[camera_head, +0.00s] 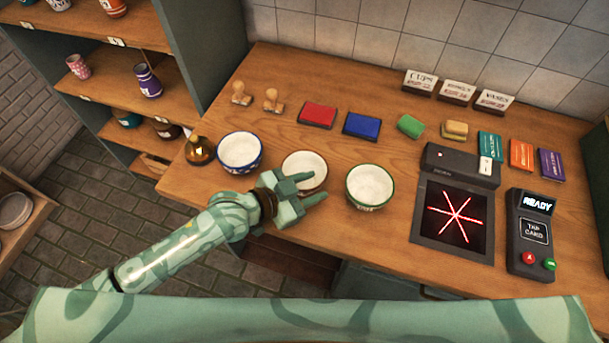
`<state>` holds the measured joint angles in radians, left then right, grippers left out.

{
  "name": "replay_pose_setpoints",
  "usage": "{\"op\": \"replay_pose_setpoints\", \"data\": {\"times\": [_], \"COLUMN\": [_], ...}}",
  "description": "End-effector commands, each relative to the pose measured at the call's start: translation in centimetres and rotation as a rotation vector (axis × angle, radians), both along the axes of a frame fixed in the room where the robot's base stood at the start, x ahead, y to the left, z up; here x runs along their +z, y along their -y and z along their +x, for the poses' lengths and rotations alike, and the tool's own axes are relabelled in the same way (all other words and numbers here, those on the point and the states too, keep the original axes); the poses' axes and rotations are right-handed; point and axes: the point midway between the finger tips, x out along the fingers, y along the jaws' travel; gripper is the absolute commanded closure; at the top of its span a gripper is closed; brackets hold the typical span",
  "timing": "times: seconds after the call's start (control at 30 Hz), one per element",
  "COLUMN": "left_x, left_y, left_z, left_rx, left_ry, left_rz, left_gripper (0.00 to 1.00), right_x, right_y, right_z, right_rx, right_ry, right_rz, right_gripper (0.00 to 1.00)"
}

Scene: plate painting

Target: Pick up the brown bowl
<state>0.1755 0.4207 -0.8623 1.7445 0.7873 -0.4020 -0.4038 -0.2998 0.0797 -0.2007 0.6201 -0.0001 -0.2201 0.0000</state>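The brown bowl (306,164), white inside with a brown rim, stands on the wooden counter (390,243) between a blue-rimmed bowl (240,151) and a green-rimmed bowl (370,185). My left gripper (319,186) is at the near side of the brown bowl, its two fingers apart and pointing right. The upper finger overlaps the bowl's near part in the picture, and the lower finger is in front of it. The near wall of the bowl is partly hidden by the gripper. I cannot tell whether they touch. My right gripper is not in view.
Wooden stamps (241,95), a red pad (317,115) and a blue pad (361,126) lie behind the bowls. A scanner with a red star (454,216) and a card reader (533,232) are at right. Shelves (125,75) stand at left.

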Motion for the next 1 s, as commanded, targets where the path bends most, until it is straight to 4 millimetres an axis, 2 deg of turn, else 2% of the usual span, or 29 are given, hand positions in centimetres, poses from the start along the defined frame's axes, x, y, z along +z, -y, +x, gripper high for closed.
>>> {"op": "replay_pose_setpoints", "data": {"times": [0.1, 0.3, 0.33, 0.47, 0.83, 1.0], "left_x": [-0.4, -0.4, -0.4, -0.4, -0.3, 1.1], "left_y": [0.8, 0.9, 0.9, 0.9, 0.9, 0.9], "left_z": [0.5, 0.6, 0.6, 0.6, 0.5, 0.6], "left_rx": [-0.001, -0.001, -0.001, -0.001, -0.001, -0.001], "left_ry": [0.000, 0.000, 0.000, 0.000, -0.001, 0.002], "left_rz": [0.000, 0.001, 0.001, 0.001, 0.001, -0.001], "left_gripper": [0.61, 0.61, 0.64, 1.00, 1.00, 1.00], "right_x": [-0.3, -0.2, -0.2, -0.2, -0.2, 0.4], "right_y": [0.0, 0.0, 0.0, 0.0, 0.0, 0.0], "right_z": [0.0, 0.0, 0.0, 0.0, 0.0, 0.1], "right_rx": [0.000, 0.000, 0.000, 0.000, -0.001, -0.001], "right_ry": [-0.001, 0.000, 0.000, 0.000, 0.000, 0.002], "right_rz": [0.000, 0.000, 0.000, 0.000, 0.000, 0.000], "right_gripper": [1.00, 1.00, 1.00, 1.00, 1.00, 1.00]}}
